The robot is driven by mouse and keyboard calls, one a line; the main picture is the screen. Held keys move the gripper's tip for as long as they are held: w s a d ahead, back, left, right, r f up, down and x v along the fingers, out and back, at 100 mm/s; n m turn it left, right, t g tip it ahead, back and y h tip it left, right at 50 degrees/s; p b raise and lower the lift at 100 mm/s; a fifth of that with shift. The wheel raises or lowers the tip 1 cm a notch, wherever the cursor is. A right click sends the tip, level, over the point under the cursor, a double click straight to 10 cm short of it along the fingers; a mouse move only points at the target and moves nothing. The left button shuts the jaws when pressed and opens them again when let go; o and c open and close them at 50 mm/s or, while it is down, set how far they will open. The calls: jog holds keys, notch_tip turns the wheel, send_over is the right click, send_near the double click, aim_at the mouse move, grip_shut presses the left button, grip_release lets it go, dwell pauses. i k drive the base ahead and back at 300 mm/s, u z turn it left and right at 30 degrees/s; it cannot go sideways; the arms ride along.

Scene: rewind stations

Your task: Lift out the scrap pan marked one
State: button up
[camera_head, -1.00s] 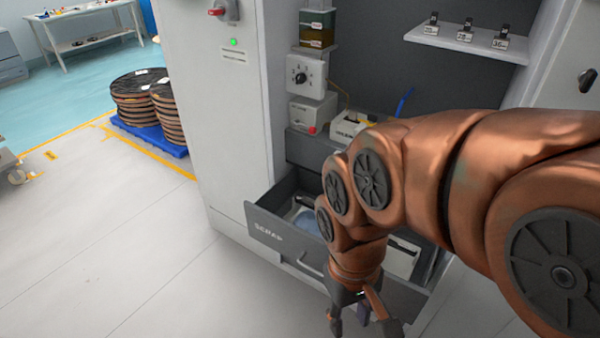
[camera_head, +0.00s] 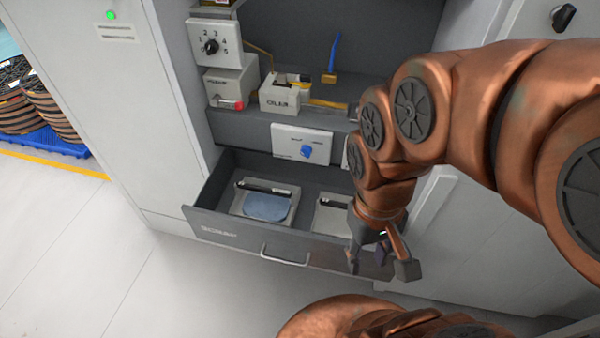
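The drawer marked SCRAP (camera_head: 225,231) is pulled out of the cabinet. Inside it, a light pan (camera_head: 283,216) with a dark handle bar and a blue-grey round patch lies at the left. A second light pan (camera_head: 330,222) lies to its right, partly hidden behind my arm and gripper. I cannot read a number on either pan. My gripper (camera_head: 381,268) points down over the front right of the drawer, its fingers apart. A small dark purple piece shows between the fingers; I cannot tell what it is. My gripper is not touching the left pan.
The drawer's handle (camera_head: 285,258) sticks out at the front. Above the drawer are a panel with a blue knob (camera_head: 307,151), a white labelled box (camera_head: 285,95) and a dial box (camera_head: 214,46). Spools (camera_head: 35,105) stand at the far left. The floor at left is clear.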

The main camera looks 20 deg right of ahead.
aim_at(276, 204)
jog(key=i, duration=0.7)
jog(key=u, duration=0.3)
jog(key=k, duration=1.1)
jog(key=z, duration=5.25)
